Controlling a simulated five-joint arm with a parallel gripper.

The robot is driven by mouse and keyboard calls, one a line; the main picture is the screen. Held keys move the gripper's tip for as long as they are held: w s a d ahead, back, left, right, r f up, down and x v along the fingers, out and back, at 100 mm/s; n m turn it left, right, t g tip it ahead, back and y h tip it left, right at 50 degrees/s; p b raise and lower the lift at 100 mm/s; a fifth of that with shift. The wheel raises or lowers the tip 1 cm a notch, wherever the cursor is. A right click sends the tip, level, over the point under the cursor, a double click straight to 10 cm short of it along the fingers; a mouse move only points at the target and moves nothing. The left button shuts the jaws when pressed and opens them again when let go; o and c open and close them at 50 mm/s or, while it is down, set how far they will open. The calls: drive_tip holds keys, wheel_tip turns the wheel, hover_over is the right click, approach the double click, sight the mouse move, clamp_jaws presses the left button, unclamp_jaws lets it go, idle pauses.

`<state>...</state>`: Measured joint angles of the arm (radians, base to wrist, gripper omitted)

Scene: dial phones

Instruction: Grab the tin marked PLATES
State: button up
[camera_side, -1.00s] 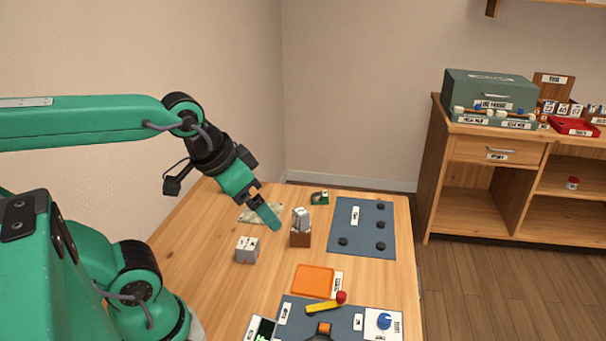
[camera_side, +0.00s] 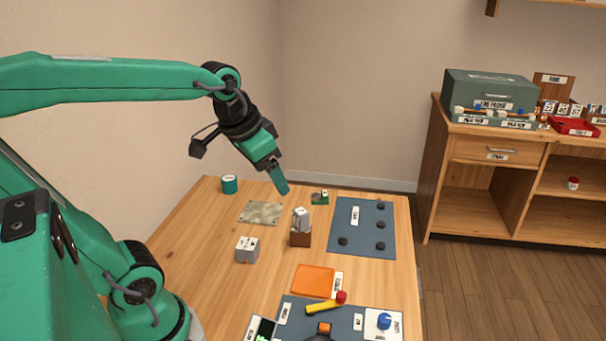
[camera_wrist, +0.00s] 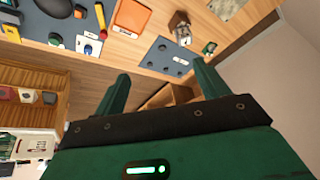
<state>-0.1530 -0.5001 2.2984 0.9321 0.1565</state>
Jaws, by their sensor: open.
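A teal tin (camera_side: 229,185) with a pale top stands upright at the far left corner of the table in the side view. Any lettering on it is too small to read. A small red and white tin-like thing (camera_side: 573,183) sits on the shelf at the right, also unreadable. My gripper (camera_side: 279,181) is in the air over the far part of the table, right of the teal tin and apart from it. In the wrist view my gripper (camera_wrist: 163,78) has its two fingers spread with nothing between them. I make out no teal tin in the wrist view.
A stone-like plate (camera_side: 261,213), a grey block (camera_side: 247,250) and a brown holder (camera_side: 300,238) stand on the table. A small green item (camera_side: 320,198), a blue-grey mat (camera_side: 345,240) and an orange tray (camera_side: 314,280) lie nearby. A wooden cabinet (camera_side: 433,170) stands right.

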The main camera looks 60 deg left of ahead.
drive_tip(key=w+a+g, duration=0.2)
drive_tip(key=w+a, duration=0.5)
drive_tip(key=a, duration=0.1)
drive_tip(key=g, duration=0.3)
hover_over(229, 178)
drive_tip(key=shift+h, duration=0.4)
wheel_tip(229, 178, down, 18)
drive_tip(key=shift+s+f, duration=0.1)
drive_tip(key=shift+f, duration=0.05)
drive_tip(key=shift+s+a+f, duration=0.15)
drive_tip(key=shift+a+f, duration=0.1)
drive_tip(key=shift+f, duration=0.05)
drive_tip(key=shift+f, duration=0.1)
drive_tip(key=shift+f, duration=1.2)
drive_tip(key=shift+f, duration=0.1)
drive_tip(key=shift+w+d+f, duration=0.1)
drive_tip(key=shift+f, duration=1.15)
drive_tip(key=shift+w+f, duration=0.1)
drive_tip(key=shift+f, duration=1.1)
